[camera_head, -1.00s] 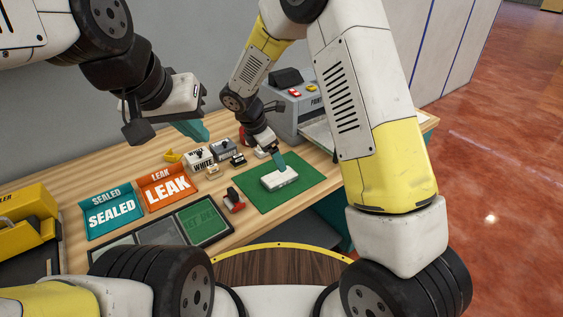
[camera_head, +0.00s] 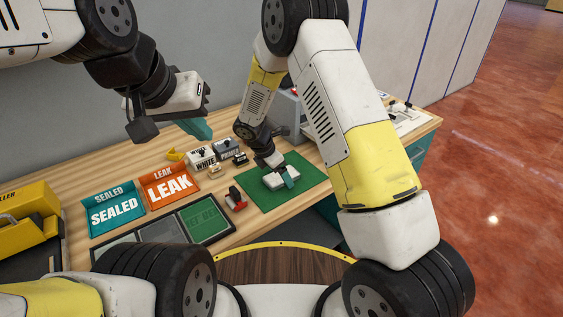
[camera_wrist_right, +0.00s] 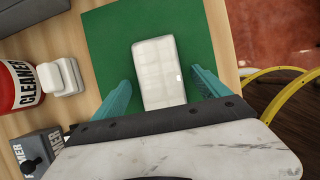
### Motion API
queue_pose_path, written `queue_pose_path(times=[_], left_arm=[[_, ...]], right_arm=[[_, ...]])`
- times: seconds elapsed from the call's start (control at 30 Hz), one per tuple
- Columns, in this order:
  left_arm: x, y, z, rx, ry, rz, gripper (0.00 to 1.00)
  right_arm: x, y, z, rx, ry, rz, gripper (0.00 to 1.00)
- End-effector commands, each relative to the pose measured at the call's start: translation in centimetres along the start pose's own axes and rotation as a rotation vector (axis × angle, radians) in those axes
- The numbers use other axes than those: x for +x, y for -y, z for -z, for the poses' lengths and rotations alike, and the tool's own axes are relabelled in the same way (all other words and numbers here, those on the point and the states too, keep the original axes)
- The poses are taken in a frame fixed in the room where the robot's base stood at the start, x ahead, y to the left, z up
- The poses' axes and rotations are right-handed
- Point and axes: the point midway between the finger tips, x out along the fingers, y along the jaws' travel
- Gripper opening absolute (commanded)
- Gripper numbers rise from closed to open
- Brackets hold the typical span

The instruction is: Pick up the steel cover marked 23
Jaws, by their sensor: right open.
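A pale, flat rectangular block (camera_wrist_right: 160,70) lies on the green mat (camera_wrist_right: 105,50); it also shows in the head view (camera_head: 276,184). I can read no 23 on it and cannot tell whether it is the steel cover. My right gripper (camera_wrist_right: 162,92) is open, its teal fingers on either side of the block with gaps; it shows low over the mat in the head view (camera_head: 287,178). My left gripper (camera_head: 195,127) is raised over the back of the table; its finger opening is not clear. Small pieces (camera_head: 240,158) near the mat's back-left corner show no legible marks.
WHITE (camera_head: 203,160) and dark-labelled (camera_head: 227,149) boxes stand left of the mat. A red CLEANER can (camera_wrist_right: 20,85) stands left in the wrist view. SEALED (camera_head: 114,211) and LEAK (camera_head: 169,187) trays lie further left. A red-and-dark item (camera_head: 236,200) stands near the mat's front-left corner.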

Motion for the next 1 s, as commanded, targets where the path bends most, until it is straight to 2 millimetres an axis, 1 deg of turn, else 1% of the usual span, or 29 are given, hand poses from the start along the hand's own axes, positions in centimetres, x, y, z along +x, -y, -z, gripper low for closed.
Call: queue_pose_path(times=[0.07, 0.1, 0.27, 0.3, 0.37, 0.4, 0.43, 0.77, 0.87, 1.0], left_arm=[[0.0, 0.0, 0.0, 0.0, 0.0, 0.0, 0.0], [0.0, 0.0, 0.0, 0.0, 0.0, 0.0, 0.0], [0.0, 0.0, 0.0, 0.0, 0.0, 0.0, 0.0], [0.0, 0.0, 0.0, 0.0, 0.0, 0.0, 0.0], [0.0, 0.0, 0.0, 0.0, 0.0, 0.0, 0.0], [0.0, 0.0, 0.0, 0.0, 0.0, 0.0, 0.0], [0.0, 0.0, 0.0, 0.0, 0.0, 0.0, 0.0], [0.0, 0.0, 0.0, 0.0, 0.0, 0.0, 0.0], [0.0, 0.0, 0.0, 0.0, 0.0, 0.0, 0.0], [0.0, 0.0, 0.0, 0.0, 0.0, 0.0, 0.0]], right_arm=[[0.0, 0.0, 0.0, 0.0, 0.0, 0.0, 0.83], [0.0, 0.0, 0.0, 0.0, 0.0, 0.0, 0.76], [0.0, 0.0, 0.0, 0.0, 0.0, 0.0, 0.44], [0.0, 0.0, 0.0, 0.0, 0.0, 0.0, 0.36], [0.0, 0.0, 0.0, 0.001, 0.0, 0.0, 0.25], [-0.1, 0.0, 0.0, 0.0, 0.0, 0.0, 0.17], [-0.1, 0.0, 0.0, 0.001, 0.0, 0.0, 0.15], [-0.4, 0.0, -0.1, 0.002, 0.0, -0.001, 0.14], [-1.1, 0.0, -0.4, 0.002, -0.001, -0.001, 0.14], [-2.6, -0.1, -1.1, 0.003, 0.0, -0.002, 0.14]])
